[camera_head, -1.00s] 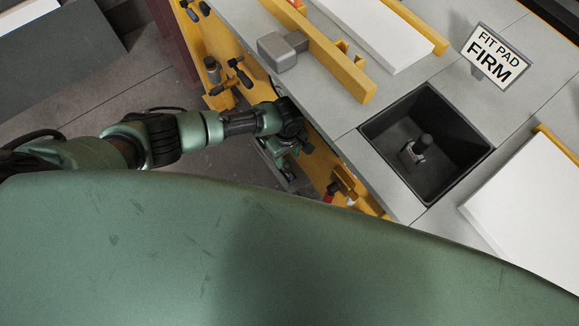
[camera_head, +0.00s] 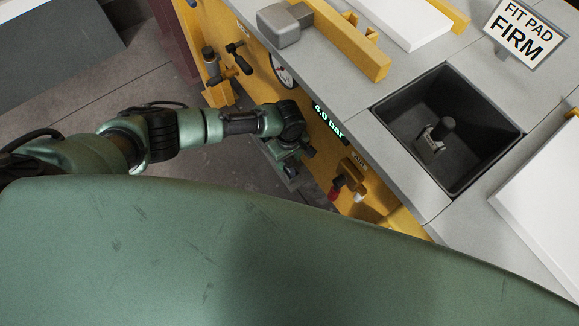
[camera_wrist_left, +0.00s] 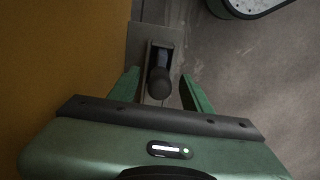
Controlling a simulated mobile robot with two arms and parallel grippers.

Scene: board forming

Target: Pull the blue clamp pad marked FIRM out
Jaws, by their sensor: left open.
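My left gripper (camera_head: 292,170) is low beside the yellow front of the bench in the head view. In the left wrist view it is open (camera_wrist_left: 160,80), with a green finger on each side of a dark round knob (camera_wrist_left: 159,82). The knob stands out from a dark grey slotted bracket (camera_wrist_left: 144,45). A dull bluish piece (camera_wrist_left: 163,56) shows in the slot behind the knob; I cannot tell if it is the blue pad. No FIRM marking shows on it. My right gripper is not in view.
A black bin (camera_head: 447,130) sunk in the bench holds a metal piece with a dark knob (camera_head: 436,134). A mallet (camera_head: 284,25), a gauge (camera_head: 284,71), a 4.0 bar display (camera_head: 328,121) and a valve with a red part (camera_head: 347,180) are near the arm.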

